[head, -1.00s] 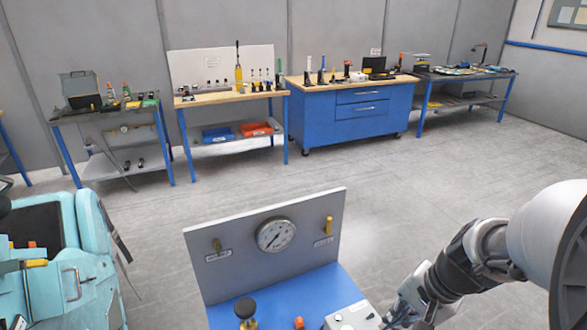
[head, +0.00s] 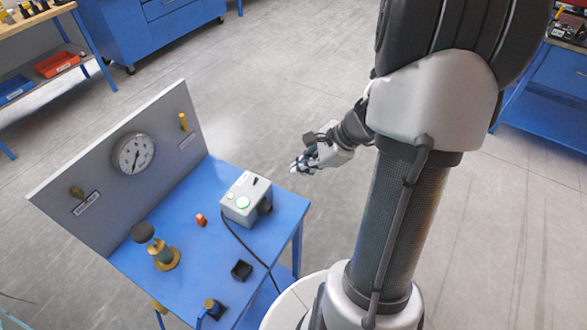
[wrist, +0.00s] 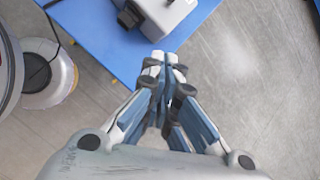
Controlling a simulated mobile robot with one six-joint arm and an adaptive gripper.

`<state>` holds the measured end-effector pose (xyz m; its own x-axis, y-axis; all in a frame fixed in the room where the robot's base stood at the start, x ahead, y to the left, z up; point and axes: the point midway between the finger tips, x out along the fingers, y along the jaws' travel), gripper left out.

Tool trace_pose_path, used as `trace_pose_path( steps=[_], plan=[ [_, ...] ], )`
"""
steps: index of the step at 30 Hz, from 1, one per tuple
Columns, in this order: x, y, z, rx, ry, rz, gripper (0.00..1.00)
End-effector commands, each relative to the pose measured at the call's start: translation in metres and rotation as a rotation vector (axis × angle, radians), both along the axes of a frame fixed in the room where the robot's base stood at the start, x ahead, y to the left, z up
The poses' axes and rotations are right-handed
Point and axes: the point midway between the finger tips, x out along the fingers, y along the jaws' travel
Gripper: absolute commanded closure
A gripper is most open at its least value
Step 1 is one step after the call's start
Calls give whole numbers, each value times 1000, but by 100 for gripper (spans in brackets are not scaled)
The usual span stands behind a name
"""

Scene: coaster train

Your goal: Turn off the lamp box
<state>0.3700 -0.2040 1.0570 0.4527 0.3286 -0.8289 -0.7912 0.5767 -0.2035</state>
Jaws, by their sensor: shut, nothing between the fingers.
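The lamp box (head: 241,205) is a light grey box on the right part of the blue bench top.
The blue bench (head: 205,258) has an upright grey panel (head: 65,182) with a gauge (head: 132,153) and a yellow lever. A brass valve with a dark knob (head: 158,247), an orange piece (head: 201,220) and a black block (head: 241,270) stand on it.

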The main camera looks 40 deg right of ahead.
Motion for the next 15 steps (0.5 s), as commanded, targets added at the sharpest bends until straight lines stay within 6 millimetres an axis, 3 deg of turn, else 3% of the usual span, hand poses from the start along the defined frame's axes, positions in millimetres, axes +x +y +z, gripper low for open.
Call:
trace_pose_path(
  steps=[11,15],
  plan=[
    [36,28,-71,1,2,5,100],
    [48,44,-63,-2,-2,7,100]
  ],
)
